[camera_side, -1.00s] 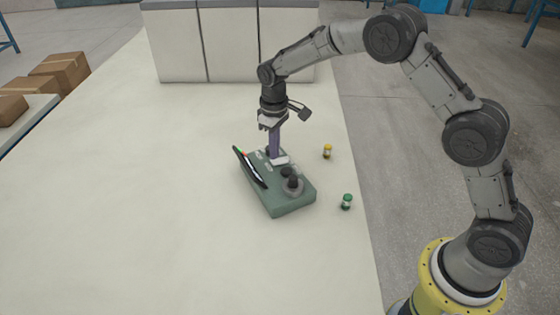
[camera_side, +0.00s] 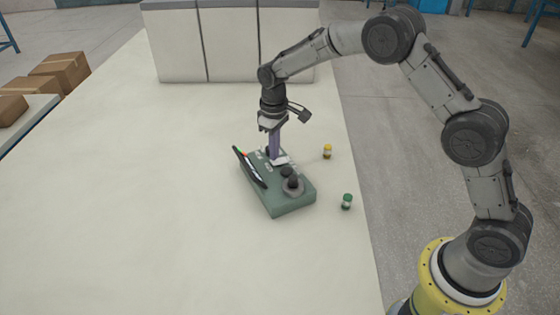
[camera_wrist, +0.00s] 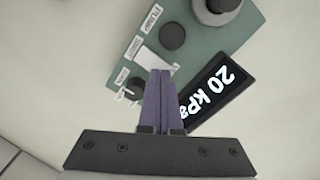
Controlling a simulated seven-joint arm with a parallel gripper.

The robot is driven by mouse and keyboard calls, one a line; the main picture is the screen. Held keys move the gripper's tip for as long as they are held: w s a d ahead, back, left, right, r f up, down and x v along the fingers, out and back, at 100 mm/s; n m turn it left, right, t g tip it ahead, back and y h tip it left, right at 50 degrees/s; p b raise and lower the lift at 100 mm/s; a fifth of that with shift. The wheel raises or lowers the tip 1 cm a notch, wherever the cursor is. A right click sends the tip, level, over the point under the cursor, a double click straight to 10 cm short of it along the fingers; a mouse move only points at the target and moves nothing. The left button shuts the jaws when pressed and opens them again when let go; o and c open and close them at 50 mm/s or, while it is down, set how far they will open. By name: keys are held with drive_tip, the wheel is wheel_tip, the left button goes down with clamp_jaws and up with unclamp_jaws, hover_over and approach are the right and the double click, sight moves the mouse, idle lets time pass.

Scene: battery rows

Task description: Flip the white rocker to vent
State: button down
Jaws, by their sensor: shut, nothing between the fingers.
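The green control box (camera_side: 290,204) stands on the pale table, with a tilted black display (camera_side: 250,168) on its left side. In the wrist view the display (camera_wrist: 222,88) reads 20 kPa. The white rocker (camera_side: 281,161) lies on the top of the box near its far end; in the wrist view the white rocker (camera_wrist: 157,58) shows just past my fingertips, partly hidden by them. My gripper (camera_side: 275,157) points down with its purple fingers shut and empty, at or just above the rocker. In the wrist view the closed fingers (camera_wrist: 159,75) overlap the rocker's lower end. I cannot tell which way the rocker is tipped.
A dark knob (camera_wrist: 172,36) and a larger grey knob (camera_side: 293,187) stand on the box near the rocker. A yellow-capped jar (camera_side: 327,152) and a green-capped jar (camera_side: 347,202) stand to the right. The table's left side is clear.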

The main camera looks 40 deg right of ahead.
drive_tip(key=shift+f, duration=0.7)
idle(0.4)
drive_tip(key=shift+r, duration=3.55)
